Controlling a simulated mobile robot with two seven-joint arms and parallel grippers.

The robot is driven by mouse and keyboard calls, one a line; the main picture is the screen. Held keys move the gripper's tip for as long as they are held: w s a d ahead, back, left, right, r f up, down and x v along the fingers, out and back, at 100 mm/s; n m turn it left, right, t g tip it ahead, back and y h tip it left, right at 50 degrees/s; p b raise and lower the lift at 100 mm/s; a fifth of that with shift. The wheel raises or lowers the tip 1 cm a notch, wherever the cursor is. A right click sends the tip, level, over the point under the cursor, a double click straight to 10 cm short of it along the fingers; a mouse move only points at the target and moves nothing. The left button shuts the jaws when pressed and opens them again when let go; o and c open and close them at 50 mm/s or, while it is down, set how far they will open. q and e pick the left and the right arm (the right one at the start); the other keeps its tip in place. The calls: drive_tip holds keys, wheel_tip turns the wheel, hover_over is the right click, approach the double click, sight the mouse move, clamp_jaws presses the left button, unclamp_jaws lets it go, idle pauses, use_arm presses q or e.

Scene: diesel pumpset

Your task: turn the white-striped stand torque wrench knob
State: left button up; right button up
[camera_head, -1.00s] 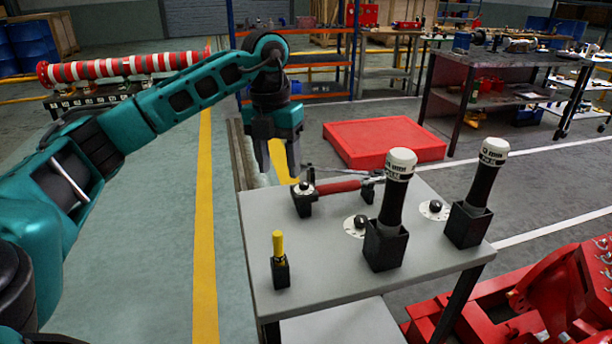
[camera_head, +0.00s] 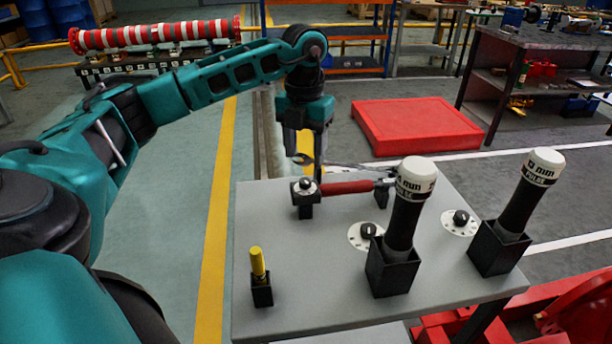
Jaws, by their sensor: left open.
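The torque wrench (camera_head: 345,187) with a red handle lies across its black stand (camera_head: 305,208) on the grey table. A small black knob on a white dial (camera_head: 305,184) sits on top of the stand's left block. Its fine markings are too small to read. My left gripper (camera_head: 305,163) points down above and just behind this knob. Its two fingers are apart, with nothing seen between them, and it looks clear of the knob. My right gripper is out of view.
Two more black knobs on white dials, a nearer one (camera_head: 367,231) and a farther one (camera_head: 460,218), sit on the grey table (camera_head: 310,265). Two tall white-capped black tools (camera_head: 404,220) (camera_head: 517,205) stand in holders. A yellow-handled tool (camera_head: 258,265) stands at front left.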

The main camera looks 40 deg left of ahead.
sight(305, 180)
use_arm(q)
wheel_tip(305, 180, down, 7)
drive_tip(key=shift+r+b, duration=0.1)
drive_tip(key=shift+b, duration=0.25)
clamp_jaws()
idle(0.4)
